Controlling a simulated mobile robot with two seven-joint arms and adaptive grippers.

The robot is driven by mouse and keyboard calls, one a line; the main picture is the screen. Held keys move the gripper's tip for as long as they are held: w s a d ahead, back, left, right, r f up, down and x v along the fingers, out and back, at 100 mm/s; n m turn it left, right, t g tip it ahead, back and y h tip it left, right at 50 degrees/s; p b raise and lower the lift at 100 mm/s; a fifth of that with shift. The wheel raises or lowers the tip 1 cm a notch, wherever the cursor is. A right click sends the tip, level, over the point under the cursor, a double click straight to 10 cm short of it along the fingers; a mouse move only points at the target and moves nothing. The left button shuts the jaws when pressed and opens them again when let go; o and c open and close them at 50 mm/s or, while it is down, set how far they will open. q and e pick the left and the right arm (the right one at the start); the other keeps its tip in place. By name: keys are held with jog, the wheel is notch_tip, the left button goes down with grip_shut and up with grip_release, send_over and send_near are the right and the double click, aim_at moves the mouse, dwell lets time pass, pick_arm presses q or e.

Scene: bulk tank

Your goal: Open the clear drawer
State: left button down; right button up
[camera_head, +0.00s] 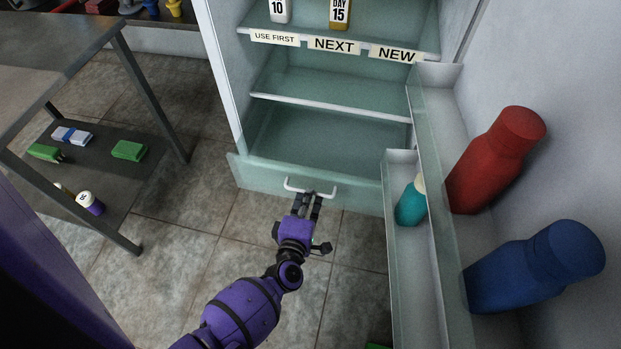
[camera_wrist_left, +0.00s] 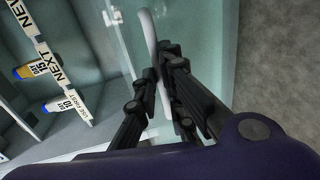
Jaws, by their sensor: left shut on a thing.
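The clear drawer (camera_head: 260,176) is at the bottom of the open fridge, with a greenish see-through front. Its front stands level with or slightly out from the fridge body; I cannot tell how far. A white bar handle (camera_head: 294,187) is fixed on that front. My left gripper (camera_head: 314,194) is at the right part of the handle, shut on it. In the left wrist view the white handle (camera_wrist_left: 149,28) runs down between the dark fingers (camera_wrist_left: 165,70). My right gripper is not in view.
The fridge door, at the right, carries bins with a red bottle (camera_head: 495,160), a blue bottle (camera_head: 535,268) and a teal bottle (camera_head: 411,203). Shelves above hold labelled bottles. A metal table (camera_head: 60,55) stands at the left. The tiled floor (camera_head: 190,260) before the drawer is clear.

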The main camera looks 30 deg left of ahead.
pick_arm(q)
jog(key=shift+s+d, duration=0.1)
jog(key=c, duration=1.8)
grip_release()
jog(key=shift+c, duration=0.2)
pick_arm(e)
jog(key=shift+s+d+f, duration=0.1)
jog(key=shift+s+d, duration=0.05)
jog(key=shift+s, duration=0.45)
